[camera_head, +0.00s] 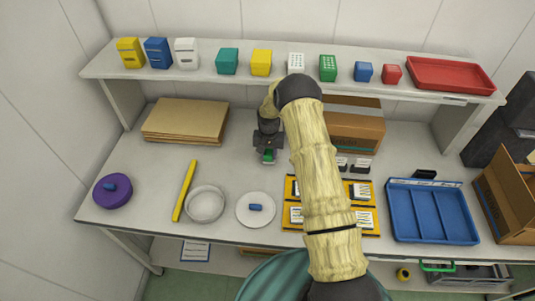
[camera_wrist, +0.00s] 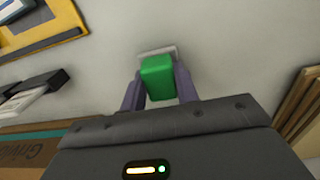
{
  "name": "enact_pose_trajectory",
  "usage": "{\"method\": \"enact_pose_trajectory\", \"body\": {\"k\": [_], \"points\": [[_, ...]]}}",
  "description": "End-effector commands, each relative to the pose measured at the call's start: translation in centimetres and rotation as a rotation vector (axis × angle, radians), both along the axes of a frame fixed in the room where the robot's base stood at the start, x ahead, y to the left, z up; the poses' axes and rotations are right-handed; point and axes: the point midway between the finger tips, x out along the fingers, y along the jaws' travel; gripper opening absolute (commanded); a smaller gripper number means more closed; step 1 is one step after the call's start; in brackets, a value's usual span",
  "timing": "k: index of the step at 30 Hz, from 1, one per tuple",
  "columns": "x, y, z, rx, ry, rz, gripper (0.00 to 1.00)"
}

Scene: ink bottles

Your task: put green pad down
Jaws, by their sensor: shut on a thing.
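The green pad (camera_wrist: 158,78) is a small green block between the two fingers of my gripper (camera_wrist: 160,88) in the wrist view. My gripper is shut on it. In the head view the pad (camera_head: 268,156) shows at the tip of my gripper (camera_head: 267,155), over the bare tabletop (camera_head: 230,165) between the cardboard stack and the yellow-framed board. A pale flat piece (camera_wrist: 157,52) shows just beyond the pad in the wrist view. I cannot tell whether the pad touches the table.
A white dish (camera_head: 256,196) with a blue piece, a grey bowl (camera_head: 205,190) and a yellow bar (camera_head: 184,190) lie in front. A blue tray (camera_head: 400,235) stands at the right. A shelf (camera_head: 215,85) runs behind.

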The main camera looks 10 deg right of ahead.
Motion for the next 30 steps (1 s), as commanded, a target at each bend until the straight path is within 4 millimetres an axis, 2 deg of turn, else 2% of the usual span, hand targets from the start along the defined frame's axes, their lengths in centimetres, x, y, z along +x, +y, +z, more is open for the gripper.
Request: {"method": "enact_pose_trajectory", "body": {"k": [8, 9, 12, 26, 30], "points": [[0.0, 0.5, -0.7, 0.000, 0.000, 0.008, 0.12], [0.0, 0.5, -0.6, 0.000, 0.000, 0.008, 0.34], [0.0, 0.5, -0.6, 0.000, 0.000, 0.008, 0.52], [0.0, 0.5, -0.1, 0.000, 0.000, 0.007, 0.52], [0.1, 0.5, 1.5, 0.000, -0.003, 0.007, 0.52]]}}
